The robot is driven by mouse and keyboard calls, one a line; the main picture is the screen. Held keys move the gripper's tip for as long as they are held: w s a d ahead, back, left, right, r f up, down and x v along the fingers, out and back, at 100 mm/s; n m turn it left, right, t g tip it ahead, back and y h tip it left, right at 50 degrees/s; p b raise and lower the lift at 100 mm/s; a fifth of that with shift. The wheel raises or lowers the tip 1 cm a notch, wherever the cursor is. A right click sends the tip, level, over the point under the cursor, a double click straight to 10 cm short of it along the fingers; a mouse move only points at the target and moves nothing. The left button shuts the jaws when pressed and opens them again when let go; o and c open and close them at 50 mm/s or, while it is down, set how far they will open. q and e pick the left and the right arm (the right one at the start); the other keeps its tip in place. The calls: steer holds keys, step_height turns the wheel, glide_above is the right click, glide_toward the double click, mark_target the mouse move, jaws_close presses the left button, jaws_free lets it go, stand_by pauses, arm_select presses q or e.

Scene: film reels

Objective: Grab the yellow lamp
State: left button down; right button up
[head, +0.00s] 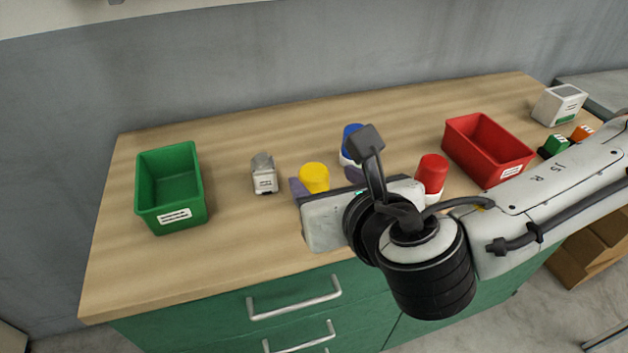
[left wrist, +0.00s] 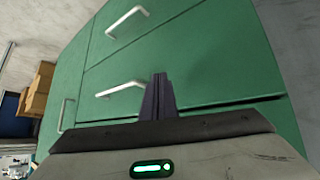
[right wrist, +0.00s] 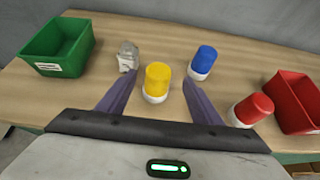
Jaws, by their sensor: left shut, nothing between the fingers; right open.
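The yellow lamp (head: 314,177) has a yellow cap and stands on the wooden table, partly hidden in the head view by my right gripper. In the right wrist view the yellow lamp (right wrist: 158,80) shows its white base and stands upright between the two fingers, slightly beyond their tips. My right gripper (right wrist: 160,90) is open and empty; I cannot tell whether a finger touches the lamp. In the head view a purple finger of my right gripper (head: 325,184) shows beside the lamp. My left gripper (left wrist: 158,80) is shut and empty, in front of the green drawers.
A blue lamp (right wrist: 204,61) stands right of the yellow one, a red lamp (right wrist: 254,107) further right. A grey-white device (head: 264,175) stands left. A green bin (head: 170,190) and a red bin (head: 487,148) flank them. The table (head: 240,245) is clear at front left.

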mark_target(315, 173)
steer(key=shift+x, duration=3.15)
steer(key=shift+a+r, duration=0.1)
steer(key=shift+r, duration=0.05)
steer(key=c, duration=1.2)
